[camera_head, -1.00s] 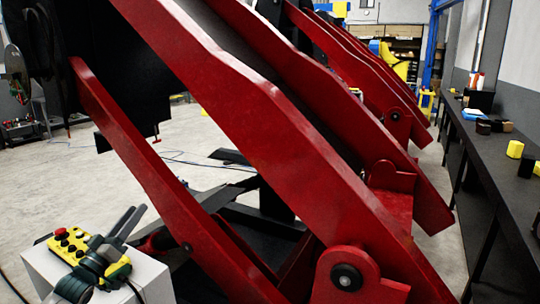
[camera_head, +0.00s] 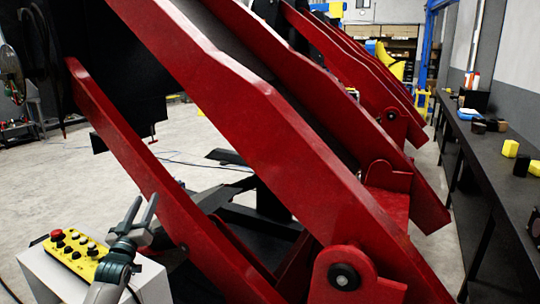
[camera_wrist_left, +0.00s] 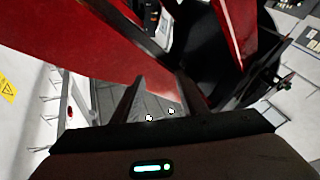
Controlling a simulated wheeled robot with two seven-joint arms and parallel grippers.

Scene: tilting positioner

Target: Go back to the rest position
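My left gripper (camera_head: 144,204) is in the lower left of the head view, its two fingers pointing up with a gap between them. It is open and empty, just right of the yellow control box. In the left wrist view the fingers (camera_wrist_left: 160,88) stand apart with nothing between them. The yellow control box (camera_head: 84,266) has a red button and several dark and pale ones, and lies on a white stand (camera_head: 45,280). The gripper and the box look apart. My right gripper is in neither view.
The large red arms of the tilting positioner (camera_head: 240,110) slope across the middle, close to the right of my left gripper. A red beam (camera_wrist_left: 90,40) also fills the upper left wrist view. A dark bench (camera_head: 500,145) with small items runs along the right wall. Bare floor shows at left.

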